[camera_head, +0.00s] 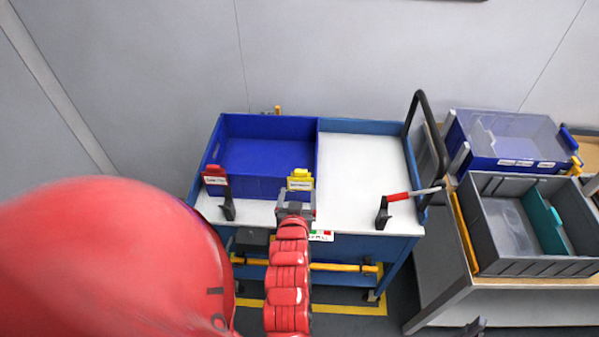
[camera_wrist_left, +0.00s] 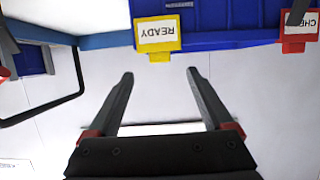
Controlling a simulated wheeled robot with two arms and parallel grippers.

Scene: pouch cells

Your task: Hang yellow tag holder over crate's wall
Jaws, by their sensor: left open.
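The yellow tag holder (camera_head: 300,181), with a white label, sits at the right end of the blue crate's (camera_head: 211,151) front wall. In the left wrist view the yellow tag holder (camera_wrist_left: 158,36) reads READY, upside down in the picture, and lies against the crate's (camera_wrist_left: 228,38) wall at its rim. My left gripper (camera_head: 296,196) is just in front of it in the head view. In the wrist view the left gripper (camera_wrist_left: 159,72) is open and empty, its fingertips apart from the tag. A dark tip at the lower right may be my right gripper (camera_head: 477,326).
A red tag holder (camera_head: 215,174) is at the crate's front left corner. Black stands (camera_head: 228,208) are on the trolley's front edge; the right one carries a red-handled tool (camera_head: 400,196). Grey and blue bins (camera_head: 478,228) stand at right.

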